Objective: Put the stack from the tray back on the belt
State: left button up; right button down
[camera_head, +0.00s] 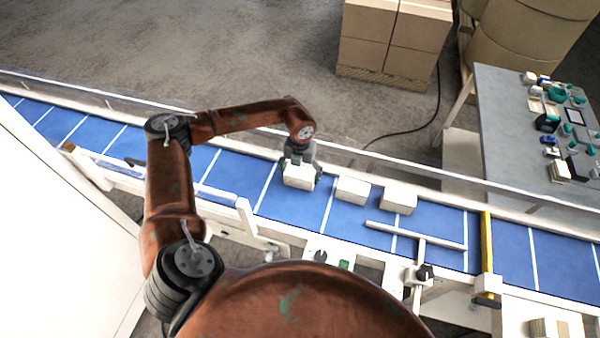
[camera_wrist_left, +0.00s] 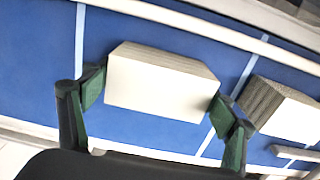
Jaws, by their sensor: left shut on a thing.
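My left gripper (camera_head: 301,172) is shut on a white stack (camera_head: 298,177) over the blue belt (camera_head: 256,182). In the left wrist view the stack (camera_wrist_left: 160,85) sits between the two green-padded fingers (camera_wrist_left: 158,98). I cannot tell whether its underside touches the belt. Two similar white stacks, one (camera_head: 352,190) and another (camera_head: 399,200), stand on the belt to the right. A tray (camera_head: 574,326) at the lower right edge holds another stack (camera_head: 549,328). My right gripper is not in view.
A white guide bar (camera_head: 415,236) crosses the belt's near side, and a yellow bar (camera_head: 487,243) spans the belt further right. A clear rail runs along the far side. A grey table (camera_head: 505,130) with small items and cardboard boxes (camera_head: 392,40) stand beyond.

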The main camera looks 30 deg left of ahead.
aim_at(300, 172)
pick_arm(q)
jog(key=shift+w+f, duration=0.1)
jog(key=shift+w, duration=0.1)
jog(key=shift+s, duration=0.1)
jog(key=o, duration=0.9)
jog(key=shift+s, duration=0.2)
jog(key=o, duration=0.3)
jog(key=shift+w+f, duration=0.1)
jog(key=shift+w, duration=0.05)
jog(key=shift+o, duration=0.2)
jog(key=shift+r, duration=0.5)
notch_tip(300, 172, up, 10)
jog(key=b, duration=0.3)
jog(key=shift+r, duration=0.75)
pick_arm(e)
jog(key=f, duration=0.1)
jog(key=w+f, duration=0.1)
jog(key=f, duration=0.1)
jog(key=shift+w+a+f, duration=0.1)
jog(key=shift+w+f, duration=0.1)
